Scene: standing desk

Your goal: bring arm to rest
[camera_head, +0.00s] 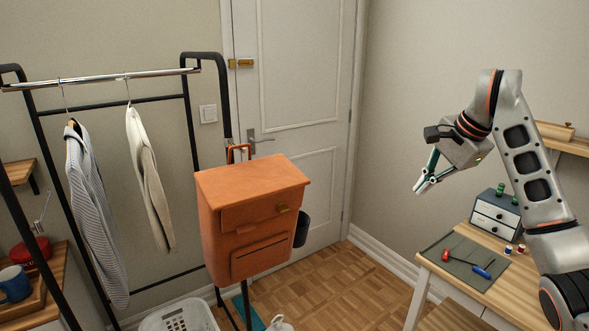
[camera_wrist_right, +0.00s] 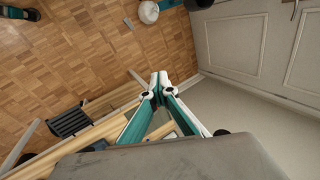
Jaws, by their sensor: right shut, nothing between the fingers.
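My right arm (camera_head: 522,150) rises from the lower right in the head view and bends at the top, with the wrist pointing down and left. My right gripper (camera_head: 420,189) is shut and empty, in the air in front of the bare wall, left of and above the desk. In the right wrist view its two teal fingers (camera_wrist_right: 158,80) meet at the tips with nothing between them. My left gripper is not in view.
A wooden desk (camera_head: 440,275) at the right carries a dark mat with tools (camera_head: 463,263) and a small drawer box (camera_head: 495,212). An orange standing cabinet (camera_head: 250,215), clothes rack (camera_head: 95,82) and white door (camera_head: 295,60) stand left. Air around the gripper is clear.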

